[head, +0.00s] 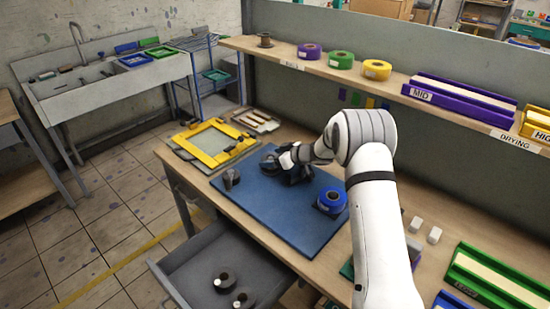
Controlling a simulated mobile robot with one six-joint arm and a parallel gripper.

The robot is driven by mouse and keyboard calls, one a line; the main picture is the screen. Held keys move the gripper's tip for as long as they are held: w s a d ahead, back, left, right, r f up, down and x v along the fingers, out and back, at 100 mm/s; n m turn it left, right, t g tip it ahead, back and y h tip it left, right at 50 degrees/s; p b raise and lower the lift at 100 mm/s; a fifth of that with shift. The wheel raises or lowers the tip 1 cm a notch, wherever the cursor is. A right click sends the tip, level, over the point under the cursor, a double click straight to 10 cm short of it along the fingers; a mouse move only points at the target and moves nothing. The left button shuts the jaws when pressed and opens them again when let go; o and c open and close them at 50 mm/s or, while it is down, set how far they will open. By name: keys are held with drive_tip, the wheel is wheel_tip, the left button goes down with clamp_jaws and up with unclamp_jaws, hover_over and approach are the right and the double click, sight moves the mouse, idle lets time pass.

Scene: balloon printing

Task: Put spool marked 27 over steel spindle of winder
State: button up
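My gripper (287,166) is low over the far part of the blue mat (290,228), seen from behind and small. I cannot tell whether its fingers are open or shut, or whether they hold anything. A dark shape (268,163) beside it may be part of the gripper or of the winder. A small dark grey piece (231,178) stands on the mat's left edge. Two dark spools, one farther back (224,282) and one nearer (243,301), stand in the open drawer (188,290). No number 27 is readable, and I cannot surely make out the steel spindle.
A blue roll (332,201) sits on the mat's right side. The shelf (310,66) above carries a brown spool (265,40), coloured rolls and a purple tray (461,97). A yellow frame (215,143) lies left of the mat. White blocks stand right of my arm. The mat's front is clear.

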drive_tip(key=shift+o, duration=0.9)
drive_tip(key=b+v, duration=0.1)
drive_tip(key=v, duration=0.6)
drive_tip(key=shift+s+d+r, duration=0.2)
drive_tip(key=shift+d, duration=0.1)
